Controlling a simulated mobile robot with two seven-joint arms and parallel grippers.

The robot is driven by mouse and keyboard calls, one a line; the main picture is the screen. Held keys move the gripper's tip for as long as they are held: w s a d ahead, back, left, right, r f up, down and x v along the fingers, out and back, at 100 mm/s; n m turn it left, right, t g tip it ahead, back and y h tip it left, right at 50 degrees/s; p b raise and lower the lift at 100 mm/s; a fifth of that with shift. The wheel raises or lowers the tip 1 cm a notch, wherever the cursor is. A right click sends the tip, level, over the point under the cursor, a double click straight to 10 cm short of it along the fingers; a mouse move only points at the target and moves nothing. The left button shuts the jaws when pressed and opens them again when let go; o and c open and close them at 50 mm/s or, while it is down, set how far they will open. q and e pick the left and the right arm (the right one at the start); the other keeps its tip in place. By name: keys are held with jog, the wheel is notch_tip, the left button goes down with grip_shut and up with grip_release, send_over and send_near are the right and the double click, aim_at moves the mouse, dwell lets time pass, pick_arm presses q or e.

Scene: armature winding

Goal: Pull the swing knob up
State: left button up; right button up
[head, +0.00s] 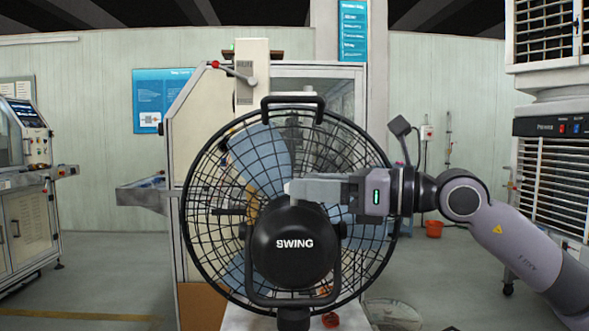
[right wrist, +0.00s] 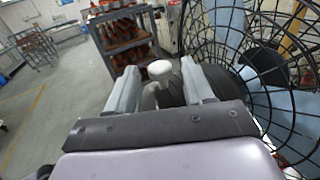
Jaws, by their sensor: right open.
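A black fan (head: 294,255) stands in front of me, its motor housing marked SWING facing me and its round wire guard behind. My right gripper (head: 291,188) reaches in from the right just above the housing. In the right wrist view, the gripper (right wrist: 160,88) is open, with one finger on each side. A pale, round-topped swing knob (right wrist: 159,69) shows between the fingers, near their tips. I cannot tell whether either finger touches it. In the head view the fingers largely hide the knob. My left gripper is in neither view.
The wire guard (right wrist: 233,25) is close beside the right finger in the wrist view. A carry handle (head: 292,99) tops the fan. A cream machine (head: 205,150) stands behind it. A shelf rack (right wrist: 125,38) with orange-brown parts stands beyond the gripper. Open floor lies left.

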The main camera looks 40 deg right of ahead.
jog(key=shift+p+x, duration=1)
jog(key=shift+x, duration=0.7)
